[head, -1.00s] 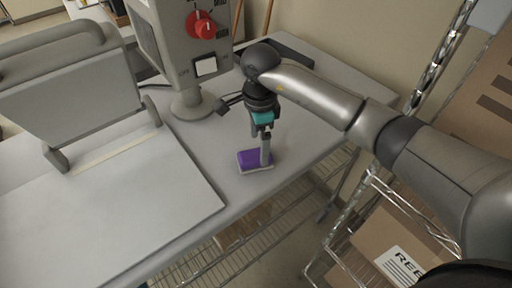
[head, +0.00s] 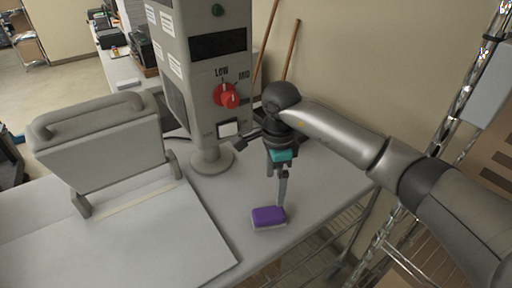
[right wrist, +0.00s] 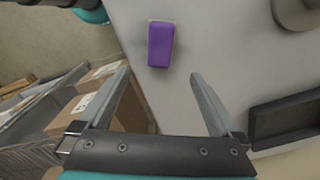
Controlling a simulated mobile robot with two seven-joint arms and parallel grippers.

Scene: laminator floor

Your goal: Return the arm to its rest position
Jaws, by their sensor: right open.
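My right gripper (head: 281,190) is above the grey table, just behind a purple block with a pale underside (head: 268,217). In the right wrist view its two fingers (right wrist: 160,90) are spread apart with nothing between them. The purple block also shows in the right wrist view (right wrist: 161,44), lying on the table beyond the fingertips and apart from them. My right arm reaches in from the right of the head view. My left gripper is in neither view.
A grey machine column with a red knob (head: 227,95) stands behind the gripper. A laminator-like press with a raised lid (head: 105,145) is at left. A dark tray (right wrist: 285,118) lies on the table. A wire rack (head: 455,110) stands at right; cardboard boxes (right wrist: 85,105) are below.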

